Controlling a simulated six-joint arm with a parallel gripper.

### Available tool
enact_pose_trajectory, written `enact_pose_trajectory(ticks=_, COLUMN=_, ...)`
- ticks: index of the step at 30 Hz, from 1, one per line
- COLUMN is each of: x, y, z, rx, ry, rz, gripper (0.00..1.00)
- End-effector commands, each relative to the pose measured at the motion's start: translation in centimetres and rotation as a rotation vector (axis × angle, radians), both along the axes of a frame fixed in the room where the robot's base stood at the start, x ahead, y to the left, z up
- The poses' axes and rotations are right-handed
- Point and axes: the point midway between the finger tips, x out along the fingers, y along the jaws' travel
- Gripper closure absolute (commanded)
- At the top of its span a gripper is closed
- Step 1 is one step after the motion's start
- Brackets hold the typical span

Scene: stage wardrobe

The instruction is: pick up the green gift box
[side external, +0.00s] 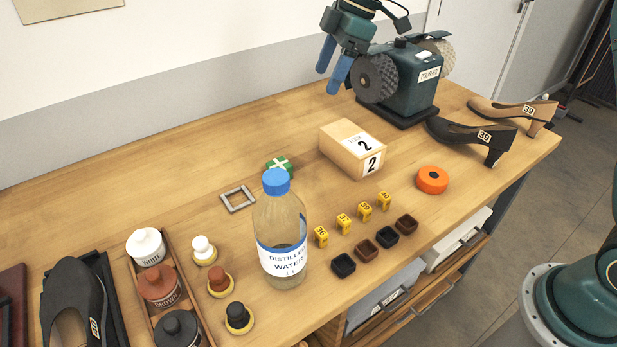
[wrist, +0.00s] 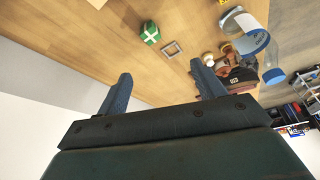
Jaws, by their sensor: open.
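The green gift box (side external: 280,164) is small with a white ribbon. In the side external view it lies on the wooden bench behind the distilled water bottle (side external: 281,240), whose blue cap hides part of it. In the wrist view the green gift box (wrist: 150,33) shows whole, beyond my fingers. My gripper (side external: 333,72) is high above the bench, near the polishing machine and well apart from the box. In the wrist view my gripper (wrist: 164,83) has its two blue fingers spread with nothing between them.
A grey square frame (side external: 238,199) lies left of the box. A wooden block marked 2 (side external: 352,149) stands to its right. The polisher (side external: 405,80) is at the back right. Yellow number tags and dark small trays lie in front. The bench behind the box is clear.

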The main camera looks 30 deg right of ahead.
Motion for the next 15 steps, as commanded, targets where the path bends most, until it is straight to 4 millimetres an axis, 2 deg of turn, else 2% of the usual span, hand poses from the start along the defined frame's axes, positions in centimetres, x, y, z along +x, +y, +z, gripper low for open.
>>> enact_pose_trajectory(ticks=6, x=3.4, y=1.2, z=-3.9, rx=0.005, ry=0.006, rz=0.156, gripper=0.32)
enact_pose_trajectory(ticks=15, x=6.3, y=2.5, z=-9.2, rx=0.018, ry=0.003, rz=0.351, gripper=0.32)
